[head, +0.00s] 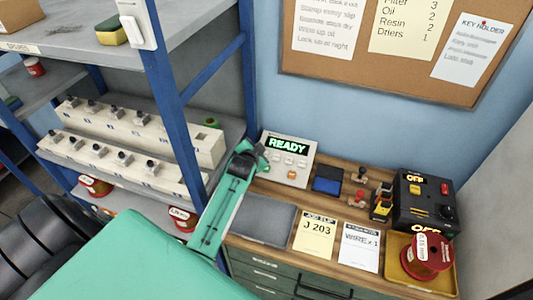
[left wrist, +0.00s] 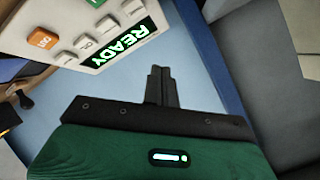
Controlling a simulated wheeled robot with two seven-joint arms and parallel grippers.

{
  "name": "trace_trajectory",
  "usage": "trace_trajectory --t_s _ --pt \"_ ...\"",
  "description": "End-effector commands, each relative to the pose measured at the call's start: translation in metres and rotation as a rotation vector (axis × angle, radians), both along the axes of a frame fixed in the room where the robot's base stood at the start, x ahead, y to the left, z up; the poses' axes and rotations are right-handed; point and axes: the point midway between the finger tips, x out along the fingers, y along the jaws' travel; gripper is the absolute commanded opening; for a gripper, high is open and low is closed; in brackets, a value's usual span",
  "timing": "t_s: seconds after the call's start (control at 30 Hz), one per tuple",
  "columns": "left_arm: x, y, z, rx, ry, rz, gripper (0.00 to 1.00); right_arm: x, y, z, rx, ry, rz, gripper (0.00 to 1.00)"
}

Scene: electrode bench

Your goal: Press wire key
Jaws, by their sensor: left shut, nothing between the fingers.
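The white key panel (head: 285,178) stands on the wooden bench against the wall, with a green lit display reading READY (head: 288,146). It also shows upside down in the left wrist view (left wrist: 75,12), with its display (left wrist: 122,42), several white keys (left wrist: 86,42) and an orange key (left wrist: 43,38). Key labels are too small or cut off to tell which is the wire key. My left gripper (head: 263,160) is at the panel's left side; its fingers (left wrist: 161,72) are shut and empty, beside the display end. Contact with the panel cannot be told. My right gripper is not in view.
Blue shelf posts (head: 170,75) and racks of sockets (head: 125,160) stand left of my arm. A grey mat (head: 258,220), blue pad (head: 327,180), paper slips (head: 315,235), black switch box (head: 425,200) and yellow tray (head: 395,270) with a red spool (head: 430,255) occupy the bench.

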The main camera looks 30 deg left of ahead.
Motion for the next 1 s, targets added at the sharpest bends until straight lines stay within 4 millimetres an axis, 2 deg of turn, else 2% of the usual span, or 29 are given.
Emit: trace_trajectory --t_s 0.13,0.53,0.67,1.0 --pt "0.01 0.006 0.007 0.022 -0.025 0.0 0.0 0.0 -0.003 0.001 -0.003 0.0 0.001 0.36" --pt "0.011 0.007 0.005 0.023 -0.026 0.0 0.0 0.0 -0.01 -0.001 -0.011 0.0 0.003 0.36" --pt "0.014 0.008 -0.004 0.022 -0.026 0.0 0.0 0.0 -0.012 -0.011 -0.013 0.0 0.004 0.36" --pt "0.027 0.011 -0.041 0.021 -0.026 0.0 0.0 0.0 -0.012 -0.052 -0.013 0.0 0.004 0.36"
